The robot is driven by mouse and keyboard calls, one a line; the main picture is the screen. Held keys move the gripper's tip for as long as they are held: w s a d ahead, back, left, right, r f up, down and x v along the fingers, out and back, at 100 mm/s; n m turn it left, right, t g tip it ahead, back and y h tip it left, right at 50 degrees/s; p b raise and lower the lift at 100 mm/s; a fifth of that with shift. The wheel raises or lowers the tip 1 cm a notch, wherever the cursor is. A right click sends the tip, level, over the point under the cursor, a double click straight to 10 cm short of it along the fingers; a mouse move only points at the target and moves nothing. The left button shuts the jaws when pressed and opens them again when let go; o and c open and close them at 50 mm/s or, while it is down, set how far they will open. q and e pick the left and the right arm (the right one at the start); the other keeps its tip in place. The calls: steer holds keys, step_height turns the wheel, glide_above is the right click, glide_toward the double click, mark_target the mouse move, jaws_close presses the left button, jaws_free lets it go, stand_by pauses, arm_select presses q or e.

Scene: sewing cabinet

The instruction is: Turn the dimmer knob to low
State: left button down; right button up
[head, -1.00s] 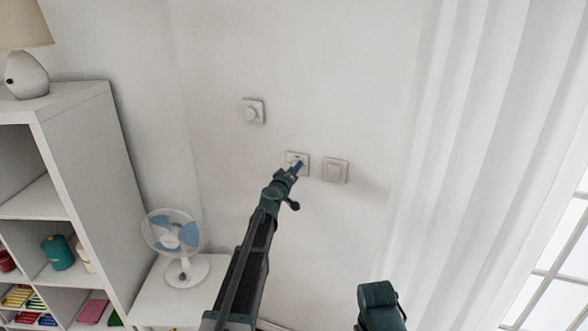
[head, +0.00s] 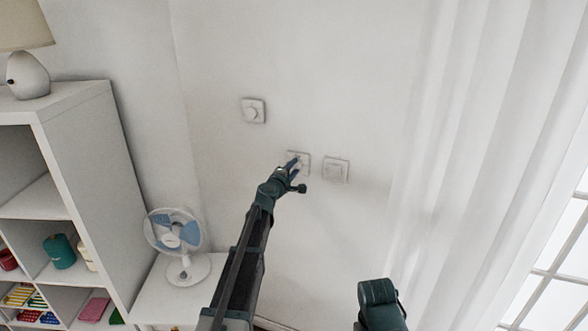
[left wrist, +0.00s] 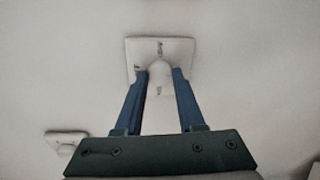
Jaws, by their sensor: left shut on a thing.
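The dimmer knob (left wrist: 158,70) is a small pale knob on a square white wall plate with small dark marks. It sits between the two blue fingers of my left gripper (left wrist: 160,82) in the left wrist view, and the gripper is shut on it. In the head view the middle wall plate (head: 304,158) is partly covered by my left gripper (head: 292,164), and the knob itself is hidden there. Which way the knob points is too blurred to tell.
A plate with a round knob (head: 252,112) is up and left on the wall. A square rocker switch (head: 336,170) is close on the right. A fan (head: 180,240) stands on a white surface beside a shelf (head: 85,170). A white curtain (head: 450,160) hangs at right.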

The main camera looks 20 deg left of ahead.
arm_select(q)
steer(key=n, duration=0.4)
steer(key=shift+a, duration=0.1)
steer(key=n+h, duration=0.1)
steer(key=n, duration=0.3)
steer(key=shift+f+n+b, duration=0.1)
steer(key=shift+n+b, duration=0.2)
steer(key=n, duration=0.4)
steer(key=shift+s+b, duration=0.1)
steer(key=shift+b, duration=0.2)
steer(key=n, duration=0.4)
steer(key=shift+f+n+h+b, duration=0.1)
steer(key=shift+n+h+b, duration=0.2)
steer(key=shift+n+b, duration=0.1)
steer(key=shift+n, duration=0.3)
steer(key=c, duration=0.5)
jaws_free()
steer(key=shift+t, duration=0.3)
